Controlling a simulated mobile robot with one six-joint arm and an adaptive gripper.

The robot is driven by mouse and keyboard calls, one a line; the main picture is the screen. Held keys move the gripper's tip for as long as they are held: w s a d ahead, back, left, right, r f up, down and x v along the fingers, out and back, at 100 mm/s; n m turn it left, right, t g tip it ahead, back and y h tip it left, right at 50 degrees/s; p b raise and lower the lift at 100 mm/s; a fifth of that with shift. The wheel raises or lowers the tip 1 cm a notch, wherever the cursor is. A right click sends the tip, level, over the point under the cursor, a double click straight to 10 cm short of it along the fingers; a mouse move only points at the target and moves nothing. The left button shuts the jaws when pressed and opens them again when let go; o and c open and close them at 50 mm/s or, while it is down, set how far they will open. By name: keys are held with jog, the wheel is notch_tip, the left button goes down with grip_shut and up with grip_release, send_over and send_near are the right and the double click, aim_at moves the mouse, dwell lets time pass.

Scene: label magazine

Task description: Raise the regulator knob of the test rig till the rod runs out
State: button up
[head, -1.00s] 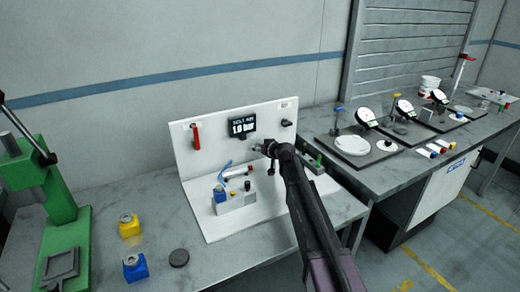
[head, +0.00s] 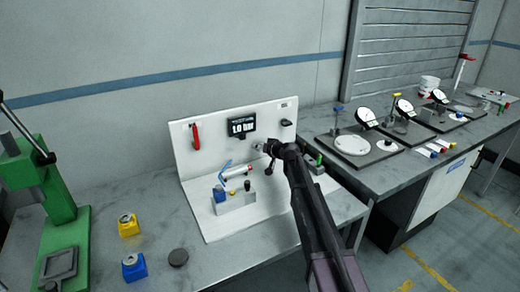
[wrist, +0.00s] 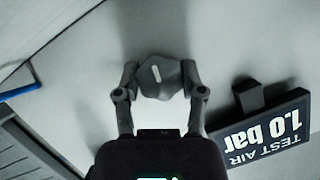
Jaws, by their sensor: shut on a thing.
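The test rig (head: 187,160) is a white panel and base on the bench, with a display (head: 242,127) reading 1.0 bar. In the wrist view the display (wrist: 268,130) appears upside down at the right. My gripper (head: 264,147) is at the panel just below the display. In the wrist view my gripper (wrist: 159,80) is shut around the grey faceted regulator knob (wrist: 156,76), which has a white mark on its face. The cylinder with its rod (head: 236,172) lies on the rig's base; how far the rod is out is too small to tell.
A red handle (head: 195,137) hangs on the panel's left. A grey block with blue and yellow tops (head: 235,203) stands on the base. Yellow (head: 129,227) and blue (head: 134,268) blocks and a dark disc (head: 178,257) lie front left, near a green press (head: 65,235).

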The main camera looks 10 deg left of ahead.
jog(key=shift+a, duration=0.1)
jog(key=o, duration=1.1)
jog(key=shift+w, duration=0.1)
jog(key=shift+o, duration=0.2)
jog(key=shift+n, duration=0.3)
